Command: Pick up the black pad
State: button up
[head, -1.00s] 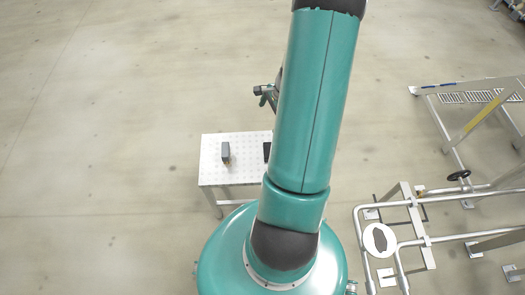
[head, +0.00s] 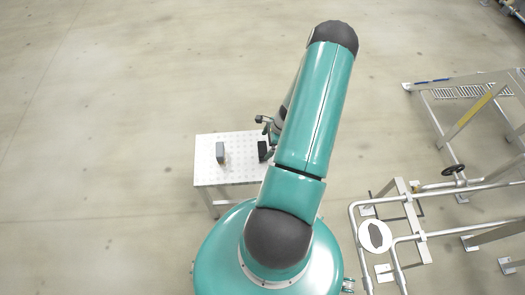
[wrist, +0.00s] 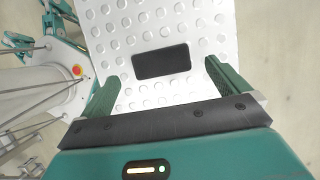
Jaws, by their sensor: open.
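The black pad (wrist: 161,61) lies flat on the white dotted table top (wrist: 110,15) in the wrist view, a dark rectangle with rounded corners. In the head view the pad (head: 262,150) is at the right part of the table (head: 205,170), partly beside my arm. My gripper (wrist: 164,80) is open and empty, its green fingers on either side of the picture with the pad between and beyond their tips. In the head view my gripper (head: 267,126) is near the table's far edge, partly hidden by my arm.
A grey block (head: 220,151) stands on the table left of the pad. Pipe rails with a white disc (head: 375,236) and a black handwheel (head: 453,170) stand to the right. A metal frame (head: 465,92) is farther back. The floor on the left is clear.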

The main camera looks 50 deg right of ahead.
aim_at(262, 149)
jog(key=x, duration=0.5)
jog(key=shift+c, duration=0.4)
jog(key=c, duration=1)
jog(key=shift+r, duration=0.1)
jog(key=shift+w+r, duration=0.1)
jog(key=shift+r, duration=0.55)
jog(key=s+a+r, duration=0.9)
jog(key=a+r, duration=0.1)
jog(key=r, duration=0.1)
jog(key=shift+s+a+r, duration=0.15)
jog(key=shift+a+r, duration=0.05)
jog(key=shift+a, duration=0.05)
